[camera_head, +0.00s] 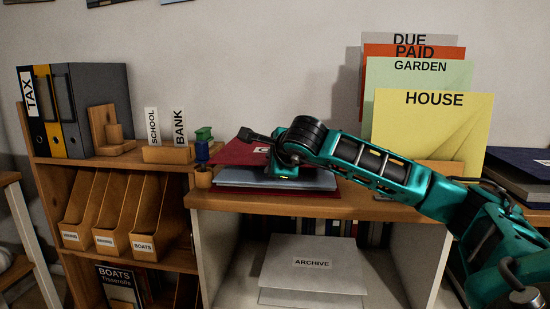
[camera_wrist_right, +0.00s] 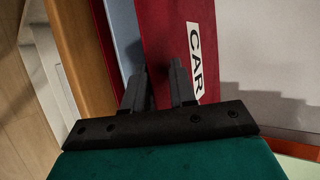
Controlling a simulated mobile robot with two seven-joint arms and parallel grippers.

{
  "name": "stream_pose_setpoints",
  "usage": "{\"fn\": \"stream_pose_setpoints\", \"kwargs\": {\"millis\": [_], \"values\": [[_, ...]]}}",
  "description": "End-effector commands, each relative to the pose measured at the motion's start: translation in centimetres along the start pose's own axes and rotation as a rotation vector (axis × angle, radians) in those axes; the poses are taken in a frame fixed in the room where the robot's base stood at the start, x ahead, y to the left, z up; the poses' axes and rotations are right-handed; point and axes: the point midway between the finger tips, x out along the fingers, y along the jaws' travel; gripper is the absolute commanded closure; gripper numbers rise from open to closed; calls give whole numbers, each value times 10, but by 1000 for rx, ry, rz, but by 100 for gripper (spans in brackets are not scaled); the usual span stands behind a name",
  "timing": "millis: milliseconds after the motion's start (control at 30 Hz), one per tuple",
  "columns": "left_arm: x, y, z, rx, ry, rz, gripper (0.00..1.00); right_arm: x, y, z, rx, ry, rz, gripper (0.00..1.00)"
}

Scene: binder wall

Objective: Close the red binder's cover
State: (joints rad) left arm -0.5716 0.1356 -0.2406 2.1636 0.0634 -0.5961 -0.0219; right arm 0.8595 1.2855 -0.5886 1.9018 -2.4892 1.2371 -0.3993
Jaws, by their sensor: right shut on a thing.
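The red binder (camera_head: 280,190) lies on the wooden shelf top near the middle, with blue-grey sheets (camera_head: 305,180) on its lower cover. Its upper red cover (camera_head: 235,153) is tilted up over the sheets, partly hidden by my right arm. In the right wrist view the red cover (camera_wrist_right: 158,30) bears a white label reading "CAR". My right gripper (camera_wrist_right: 160,78) is shut on the edge of this cover, one finger on each side. In the head view my right gripper (camera_head: 283,168) is at the binder, its fingertips mostly hidden. My left gripper is out of view.
A small pot (camera_head: 203,177) and green and blue blocks (camera_head: 202,145) stand close left of the binder. A yellow HOUSE folder (camera_head: 430,130) and other folders stand behind my arm. A dark binder (camera_head: 520,165) lies at right. Grey ARCHIVE folders (camera_head: 310,270) lie below.

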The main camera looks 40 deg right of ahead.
Motion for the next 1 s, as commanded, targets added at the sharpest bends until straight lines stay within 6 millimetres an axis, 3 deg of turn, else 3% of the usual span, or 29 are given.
{"fn": "stream_pose_setpoints", "kwargs": {"millis": [167, 533, 1000], "values": [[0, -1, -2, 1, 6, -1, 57, 2, 2, -1, 1, 4, 7, 60], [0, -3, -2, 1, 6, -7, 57, -9, -2, -1, -1, 1, 0, 60], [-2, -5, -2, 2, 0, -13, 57, -104, -1, 0, -2, 4, 0, 60]]}}
